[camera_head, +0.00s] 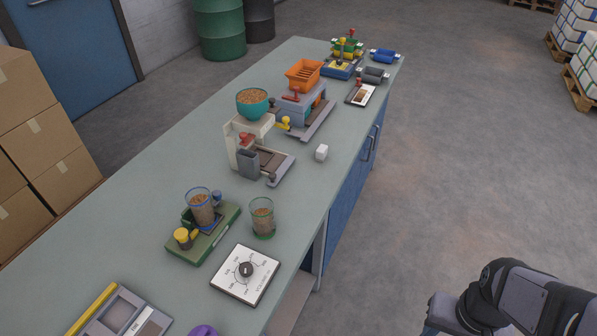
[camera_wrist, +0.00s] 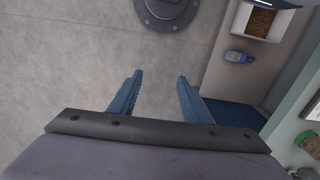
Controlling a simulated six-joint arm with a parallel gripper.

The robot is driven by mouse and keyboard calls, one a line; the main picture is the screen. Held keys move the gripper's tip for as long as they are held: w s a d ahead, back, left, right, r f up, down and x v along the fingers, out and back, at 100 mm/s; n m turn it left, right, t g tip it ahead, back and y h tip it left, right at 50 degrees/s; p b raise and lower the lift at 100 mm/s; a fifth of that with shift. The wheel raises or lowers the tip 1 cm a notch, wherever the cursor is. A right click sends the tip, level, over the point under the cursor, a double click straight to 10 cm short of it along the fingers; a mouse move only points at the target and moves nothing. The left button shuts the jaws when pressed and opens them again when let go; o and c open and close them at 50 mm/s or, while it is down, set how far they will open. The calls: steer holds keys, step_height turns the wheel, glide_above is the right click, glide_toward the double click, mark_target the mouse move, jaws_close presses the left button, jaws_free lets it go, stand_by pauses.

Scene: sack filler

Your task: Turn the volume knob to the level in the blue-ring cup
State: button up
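The volume knob (camera_head: 246,269) is a dark round knob on a white square dial plate (camera_head: 232,283) with printed marks, lying on the bench near its front edge. The marks are too small to read. The blue-ring cup (camera_head: 201,209) is clear, holds brown grains and stands on a green device behind the dial plate. A similar cup with a green ring (camera_head: 263,220) stands to its right, part filled. My gripper (camera_wrist: 157,84) is open and empty in the wrist view, over the floor beside the bench. In the head view my arm is at the lower right, well away from the knob.
The green device (camera_head: 222,236) has a yellow-topped knob (camera_head: 182,236). Farther back stand a cream machine with a teal bowl (camera_head: 252,108), a small white block (camera_head: 321,153) and an orange hopper (camera_head: 303,74). A grey tray device (camera_head: 125,313) lies at the near left.

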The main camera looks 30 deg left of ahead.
steer(key=s+a+n+g+h+p, duration=0.15)
steer(key=s+a+n+p, duration=0.3)
steer(key=a, duration=0.45)
steer(key=n+y+p, duration=0.2)
steer(key=n+y, duration=0.2)
steer(key=n, duration=0.8)
glide_toward(247, 267)
steer(key=shift+g, duration=0.45)
steer(key=w+d+f, duration=0.2)
steer(key=f, duration=0.1)
steer(key=shift+w+f, duration=0.1)
steer(key=n, duration=0.3)
steer(key=a+r+n, duration=0.1)
steer(key=n, duration=0.3)
steer(key=s+a+r+n, duration=0.1)
steer(key=n, duration=0.2)
steer(key=shift+g+y, duration=0.35)
steer(key=shift+g, duration=0.05)
steer(key=shift+p+x, duration=1.5)
steer(key=shift+x, duration=2.1)
